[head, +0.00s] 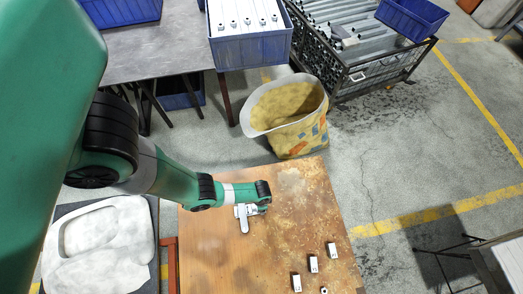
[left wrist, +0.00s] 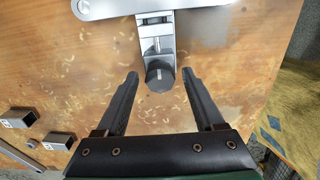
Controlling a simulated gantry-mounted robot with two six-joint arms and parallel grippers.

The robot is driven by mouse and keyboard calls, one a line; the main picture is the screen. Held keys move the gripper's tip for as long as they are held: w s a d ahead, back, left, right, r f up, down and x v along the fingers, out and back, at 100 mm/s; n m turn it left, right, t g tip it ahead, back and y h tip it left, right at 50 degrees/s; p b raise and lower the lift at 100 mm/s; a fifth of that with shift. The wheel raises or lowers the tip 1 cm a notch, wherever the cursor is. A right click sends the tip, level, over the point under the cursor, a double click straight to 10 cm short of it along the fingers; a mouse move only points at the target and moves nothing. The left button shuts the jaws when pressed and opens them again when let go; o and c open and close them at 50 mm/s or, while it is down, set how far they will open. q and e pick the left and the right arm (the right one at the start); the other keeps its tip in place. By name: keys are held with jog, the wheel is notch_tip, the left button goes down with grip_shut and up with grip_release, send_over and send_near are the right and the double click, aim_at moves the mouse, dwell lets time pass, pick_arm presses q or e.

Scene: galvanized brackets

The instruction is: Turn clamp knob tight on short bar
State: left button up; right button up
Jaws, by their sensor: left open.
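The clamp knob (left wrist: 159,76) is dark and round, on the end of a threaded screw below a grey metal clamp (left wrist: 154,28). The clamp sits at a flat silver bar (left wrist: 115,8) cut off by the top edge of the left wrist view. My left gripper (left wrist: 160,78) is open, with one finger on each side of the knob and a visible gap on both sides. In the head view, the silver bar and clamp (head: 243,217) show as a small pale shape beside my left wrist. The knob and fingers are not clear there. My right gripper is not in view.
The brown worktop (head: 215,260) is mostly clear. Several short square tube pieces (head: 313,264) stand at its front right; two (left wrist: 58,141) show in the wrist view. A yellow sack (head: 295,115) stands behind the worktop. A pale moulded tray (head: 100,240) lies left.

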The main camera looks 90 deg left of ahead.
pick_arm(q)
jog(key=n, duration=0.7)
jog(key=shift+c, duration=0.3)
grip_shut()
